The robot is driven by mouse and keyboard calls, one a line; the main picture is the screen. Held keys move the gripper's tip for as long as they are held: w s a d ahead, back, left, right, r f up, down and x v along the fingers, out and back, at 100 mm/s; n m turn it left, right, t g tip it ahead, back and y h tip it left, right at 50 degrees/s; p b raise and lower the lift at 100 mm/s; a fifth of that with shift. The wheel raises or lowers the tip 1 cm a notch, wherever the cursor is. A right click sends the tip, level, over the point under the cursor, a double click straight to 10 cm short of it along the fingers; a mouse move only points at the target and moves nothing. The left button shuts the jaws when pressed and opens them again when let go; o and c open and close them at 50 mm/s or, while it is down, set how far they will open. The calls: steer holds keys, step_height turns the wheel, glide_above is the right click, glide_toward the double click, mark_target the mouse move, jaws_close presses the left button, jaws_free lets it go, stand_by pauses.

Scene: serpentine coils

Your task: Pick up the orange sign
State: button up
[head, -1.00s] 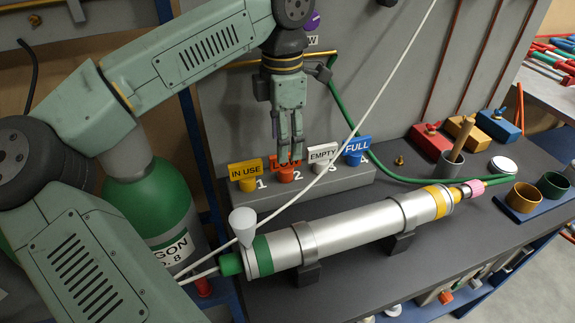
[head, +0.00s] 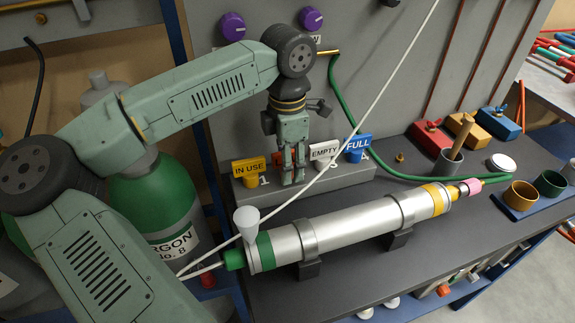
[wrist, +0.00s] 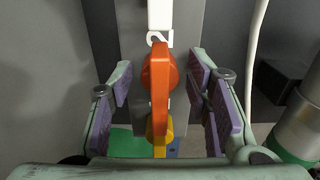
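The orange sign (wrist: 162,85) stands in slot 2 of the grey holder block (head: 330,183). In the wrist view it is upright and seen edge-on between my gripper's purple-padded fingers. My gripper (wrist: 161,100) is open, with a gap on each side of the sign. In the head view my gripper (head: 294,178) hangs in front of the orange sign (head: 277,160) and hides most of it.
The yellow IN USE sign (head: 248,170) stands left of my gripper; the white EMPTY sign (head: 324,152) and blue FULL sign (head: 358,146) stand right. A silver tube (head: 350,232) with a white funnel (head: 246,220) lies in front. A white cable (head: 385,92) crosses close to my gripper.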

jaws_close()
stand_by(0.3)
steer(key=shift+r, duration=0.1)
